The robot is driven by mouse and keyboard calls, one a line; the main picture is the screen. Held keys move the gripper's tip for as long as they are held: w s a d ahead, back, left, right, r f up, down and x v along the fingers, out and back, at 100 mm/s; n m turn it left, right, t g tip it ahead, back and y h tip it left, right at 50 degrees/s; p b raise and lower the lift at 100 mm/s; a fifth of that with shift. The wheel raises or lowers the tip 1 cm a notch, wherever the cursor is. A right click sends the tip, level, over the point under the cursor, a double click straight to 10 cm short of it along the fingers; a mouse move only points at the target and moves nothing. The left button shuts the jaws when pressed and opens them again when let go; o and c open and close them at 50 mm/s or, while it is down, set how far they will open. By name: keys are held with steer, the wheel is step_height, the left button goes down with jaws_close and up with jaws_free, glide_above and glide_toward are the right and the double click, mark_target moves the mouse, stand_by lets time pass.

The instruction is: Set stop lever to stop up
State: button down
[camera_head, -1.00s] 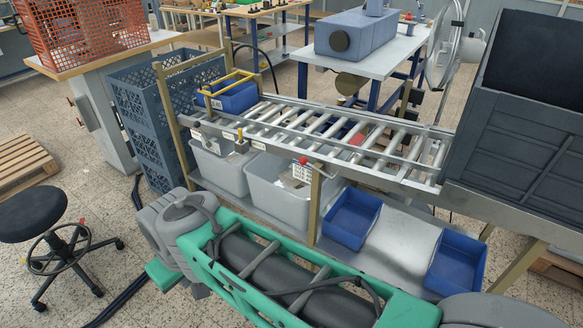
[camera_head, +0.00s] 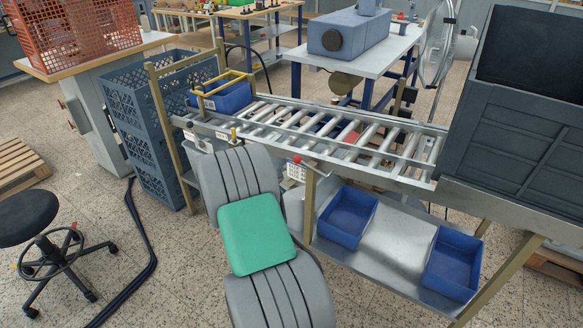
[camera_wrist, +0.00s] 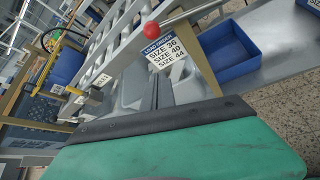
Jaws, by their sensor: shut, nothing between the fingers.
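A lever with a red ball knob (camera_head: 297,159) sits on the near side rail of the roller conveyor (camera_head: 320,133). In the wrist view its red knob (camera_wrist: 151,29) is at the top middle, with a metal rod running up to the right. A small yellow-topped part (camera_head: 233,134) stands farther left on the same rail; it also shows in the wrist view (camera_wrist: 97,95). I cannot tell which one is the stop lever. My gripper (camera_wrist: 160,124), green with a dark edge, is shut and empty, apart from the knob. My arm hides it in the head view.
A size label (camera_wrist: 163,52) hangs below the red knob. Blue bins (camera_head: 346,218) (camera_head: 452,263) stand on the lower shelf. A blue box (camera_head: 222,97) sits at the conveyor's left end. A stool (camera_head: 35,220) stands on open floor at left.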

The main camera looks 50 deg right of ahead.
steer(key=w+d+f+p, duration=0.1)
steer(key=d, duration=0.8)
steer(key=shift+w+d+p, duration=0.15)
steer(key=shift+w+p, duration=0.05)
steer(key=shift+p, duration=0.2)
